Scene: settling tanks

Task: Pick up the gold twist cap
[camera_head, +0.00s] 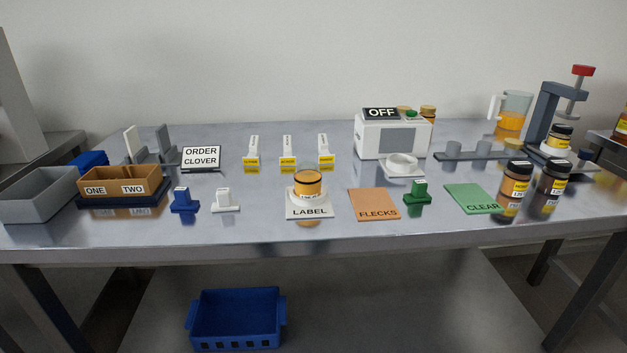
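A small gold, round cap-like piece (428,111) shows at the back right of the white machine with the OFF sign. A second gold-brown piece (404,108) shows just left of it, partly hidden behind a small green piece. Both are small, and I cannot tell which is the twist cap, or whether they rest on the machine or behind it. An amber jar (308,184) stands upright on the white LABEL stand (309,212); no separate cap is clear on it. Neither of my grippers is in view.
The white machine (368,139) stands at the back, with a white ring holder (402,161) before it. Dark-capped jars (514,187) stand at the right, near a press (544,112) and a jug (511,113). Bins (38,197) stand at the left. The table's front strip is clear.

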